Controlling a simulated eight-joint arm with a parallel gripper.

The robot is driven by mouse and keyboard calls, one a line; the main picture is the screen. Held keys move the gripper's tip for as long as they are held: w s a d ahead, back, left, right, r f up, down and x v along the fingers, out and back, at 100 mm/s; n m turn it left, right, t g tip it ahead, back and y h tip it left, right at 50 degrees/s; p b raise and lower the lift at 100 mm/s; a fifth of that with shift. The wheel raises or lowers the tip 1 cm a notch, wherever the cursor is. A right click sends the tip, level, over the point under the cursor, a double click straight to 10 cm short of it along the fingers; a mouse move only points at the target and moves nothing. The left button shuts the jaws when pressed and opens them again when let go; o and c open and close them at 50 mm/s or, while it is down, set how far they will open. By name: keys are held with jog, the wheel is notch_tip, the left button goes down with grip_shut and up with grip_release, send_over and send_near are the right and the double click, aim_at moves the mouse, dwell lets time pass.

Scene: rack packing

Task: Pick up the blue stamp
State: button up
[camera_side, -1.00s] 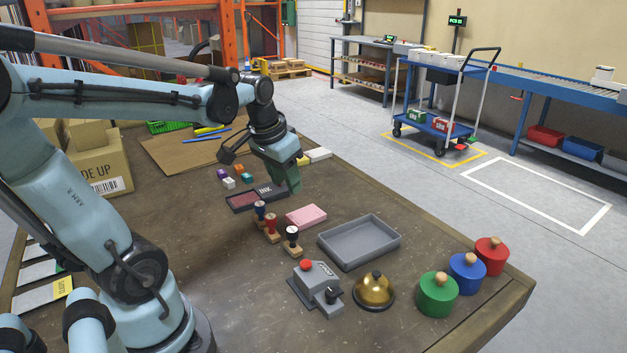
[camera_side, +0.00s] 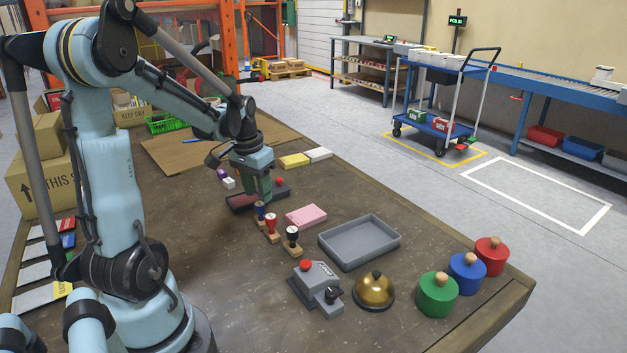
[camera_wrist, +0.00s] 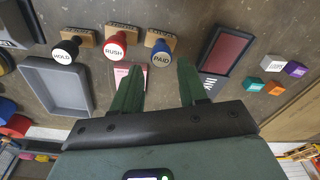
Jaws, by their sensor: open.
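The blue stamp (camera_side: 259,208) has a blue handle and stands upright at the left end of a row of three stamps on the bench. In the wrist view the blue stamp (camera_wrist: 162,52) is labelled PAID and lies just beyond the gap between the fingertips. My gripper (camera_side: 261,197) is open and empty, pointing down above and just behind the blue stamp in the side view. Its two green fingers (camera_wrist: 158,75) show apart in the wrist view. I cannot tell its exact height above the bench.
The red stamp (camera_side: 271,226) stands right beside the blue one, then the black stamp (camera_side: 292,238). An ink pad (camera_side: 238,202) lies left of the gripper. A pink block (camera_side: 306,216) and a grey tray (camera_side: 338,256) lie to the right. The bench's near left middle is clear.

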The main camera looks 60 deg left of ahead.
aim_at(259, 204)
jog(key=shift+w+a+f, duration=0.1)
jog(key=shift+f, duration=1.3)
jog(key=shift+w+a+f, duration=0.1)
jog(key=shift+f, duration=1.3)
grip_shut()
jog(key=shift+r, duration=0.1)
jog(key=shift+r, duration=4.95)
